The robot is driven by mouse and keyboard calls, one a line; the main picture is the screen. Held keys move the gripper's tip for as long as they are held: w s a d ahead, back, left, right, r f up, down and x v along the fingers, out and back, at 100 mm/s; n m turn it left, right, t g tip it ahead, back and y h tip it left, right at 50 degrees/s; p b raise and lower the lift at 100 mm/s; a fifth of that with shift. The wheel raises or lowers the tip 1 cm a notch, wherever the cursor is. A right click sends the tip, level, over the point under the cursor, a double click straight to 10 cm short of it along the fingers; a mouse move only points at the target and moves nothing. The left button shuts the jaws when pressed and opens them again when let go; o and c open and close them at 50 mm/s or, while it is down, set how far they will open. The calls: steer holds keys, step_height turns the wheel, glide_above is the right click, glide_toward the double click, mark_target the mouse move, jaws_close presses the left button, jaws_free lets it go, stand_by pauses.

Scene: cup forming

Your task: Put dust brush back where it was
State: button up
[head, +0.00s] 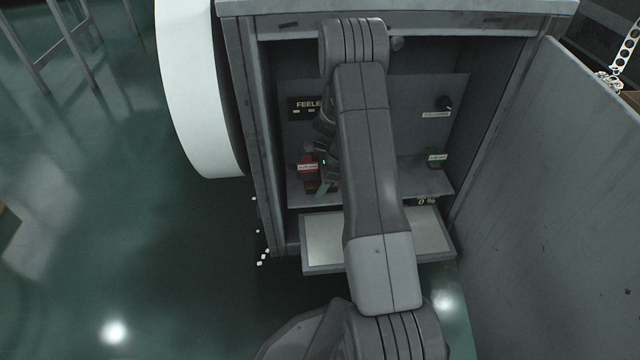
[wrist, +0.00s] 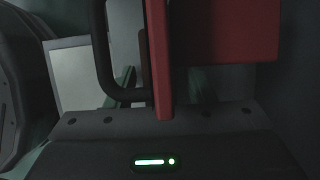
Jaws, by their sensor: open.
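My gripper (head: 320,172) is inside the open grey cabinet, at its left side, partly hidden by my own arm. It is open, close to a red labelled thing (head: 307,166) on the shelf. A small brownish-red piece (head: 312,186) and a teal piece lie just below it. I cannot tell which of these, if any, is the dust brush. In the wrist view a narrow red upright piece (wrist: 160,60) stands in front of the gripper, with a wider red block (wrist: 228,30) to its right. A dark curved bar is to its left. Whether the jaws touch anything cannot be told.
The cabinet's shelf (head: 420,182) holds a green labelled thing (head: 437,157) at right. A dark knob (head: 443,103) is on the back panel. A pale tray (head: 427,238) sticks out below. The cabinet door (head: 555,190) stands open at right. White bits lie on the floor at left.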

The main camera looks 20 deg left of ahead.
steer(key=shift+r, duration=0.2)
steer(key=p+v, duration=0.4)
steer(key=v, duration=1)
steer(key=shift+s+a, duration=0.1)
steer(key=shift+a, duration=0.05)
stand_by(0.6)
